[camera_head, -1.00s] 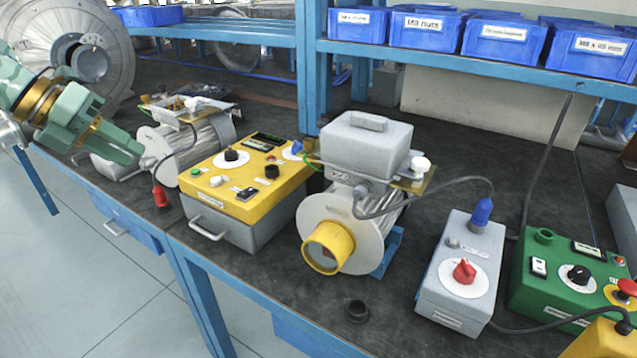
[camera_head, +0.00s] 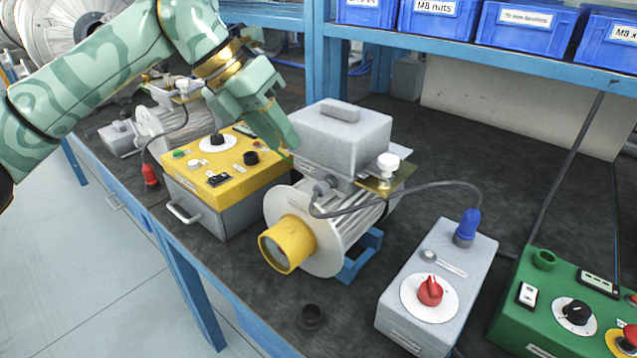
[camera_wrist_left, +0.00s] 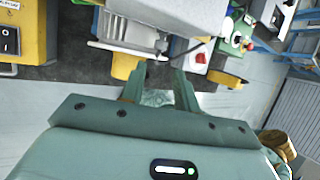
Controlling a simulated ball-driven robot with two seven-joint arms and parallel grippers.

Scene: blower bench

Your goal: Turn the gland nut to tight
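The blower motor's grey terminal box (camera_head: 342,135) carries a grey gland nut (camera_head: 325,186) on its front side, where a dark cable leaves. My left gripper (camera_head: 282,138) is beside the box's left side, above and left of the nut. In the left wrist view, its two fingers (camera_wrist_left: 160,82) are apart with nothing between them, and the gland nut (camera_wrist_left: 161,45) shows beyond the tips. The gripper is not touching the nut.
The yellow control box (camera_head: 227,180) stands left of the motor. The grey switch box (camera_head: 440,290), with its blue plug (camera_head: 467,226), and the green box (camera_head: 570,305) stand right. A black ring (camera_head: 311,317) lies in front. A white knob (camera_head: 388,163) stands beside the terminal box.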

